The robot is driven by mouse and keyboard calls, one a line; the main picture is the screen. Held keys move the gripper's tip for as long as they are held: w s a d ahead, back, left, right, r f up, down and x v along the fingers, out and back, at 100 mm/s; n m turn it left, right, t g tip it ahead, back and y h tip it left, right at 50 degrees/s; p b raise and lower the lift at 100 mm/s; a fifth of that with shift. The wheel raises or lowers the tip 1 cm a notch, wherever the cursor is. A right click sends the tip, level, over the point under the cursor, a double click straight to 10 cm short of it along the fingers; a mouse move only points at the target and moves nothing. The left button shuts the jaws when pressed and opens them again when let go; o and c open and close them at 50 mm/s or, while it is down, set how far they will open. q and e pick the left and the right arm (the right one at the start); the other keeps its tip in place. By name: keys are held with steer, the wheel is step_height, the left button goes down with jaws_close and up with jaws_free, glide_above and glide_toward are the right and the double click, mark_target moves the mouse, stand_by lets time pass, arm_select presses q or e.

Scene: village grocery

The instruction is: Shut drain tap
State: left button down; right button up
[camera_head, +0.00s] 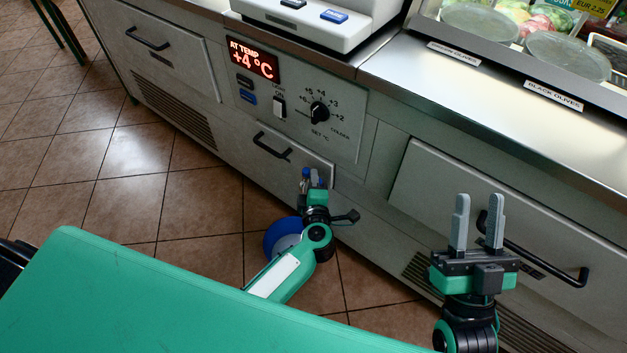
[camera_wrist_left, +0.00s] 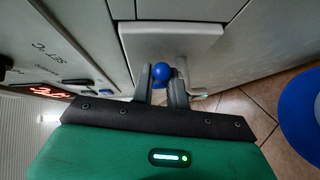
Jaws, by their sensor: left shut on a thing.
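The drain tap has a blue ball knob (camera_wrist_left: 160,72), seen in the left wrist view between the two grey fingers of my left gripper (camera_wrist_left: 162,88). A metal pipe piece of the tap (camera_wrist_left: 184,72) shows just right of the fingers. In the head view my left gripper (camera_head: 314,181) is at the cabinet front below the handled panel, shut on the tap's knob; small blue parts of the tap (camera_head: 305,172) show there. The tap's body is mostly hidden by the gripper. My right gripper (camera_head: 478,222) is open and empty, fingers up, in front of the right drawer.
A blue bucket (camera_head: 274,240) stands on the tiled floor below the tap, partly behind my left arm. The control panel (camera_head: 300,95) reads +4 °C above. Tiled floor at left is free.

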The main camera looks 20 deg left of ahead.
arm_select(q)
steer(key=shift+w+d+n+g+y+p, duration=0.15)
steer(key=shift+n+g+y+p, duration=0.3)
steer(key=shift+y, duration=0.35)
arm_select(e)
steer(key=f+g, duration=0.1)
steer(key=a+f, duration=0.1)
steer(key=w+f+g, duration=0.1)
steer(key=shift+a+f+g, duration=0.15)
steer(key=shift+f+g, duration=0.1)
steer(key=shift+g, duration=0.05)
arm_select(q)
steer(key=c, duration=1.4)
jaws_free()
